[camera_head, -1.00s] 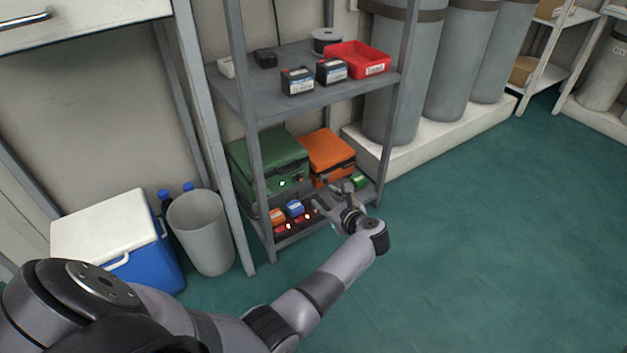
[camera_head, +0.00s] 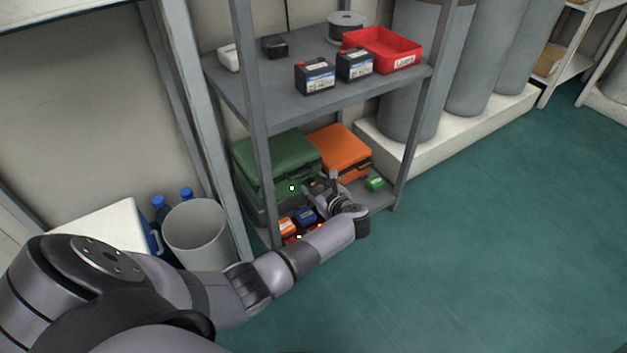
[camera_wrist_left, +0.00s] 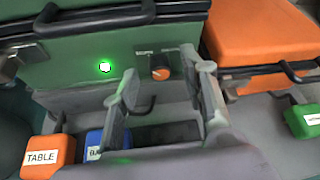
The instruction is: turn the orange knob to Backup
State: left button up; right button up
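The orange knob (camera_wrist_left: 160,73) is on the front of a green case (camera_wrist_left: 90,50) in the left wrist view, with a small dark plate and blurred lettering above it. I cannot read which label is Backup or tell where the knob points. My left gripper (camera_wrist_left: 165,85) is open, its two fingers apart with the knob showing between them, not visibly touching it. In the head view my left gripper (camera_head: 325,187) is in front of the green case (camera_head: 275,160) on the lower shelf and hides the knob. My right gripper is not in view.
A green light (camera_wrist_left: 105,67) glows left of the knob. An orange case (camera_head: 340,150) stands right of the green one. Small labelled boxes, including an orange TABLE box (camera_wrist_left: 45,157) and a green one (camera_wrist_left: 303,120), lie nearby. A shelf post (camera_head: 252,110) stands at left.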

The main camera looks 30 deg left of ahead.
pick_arm(q)
jog(key=shift+w+a, duration=0.1)
jog(key=shift+a, duration=0.05)
grip_shut()
dwell(0.5)
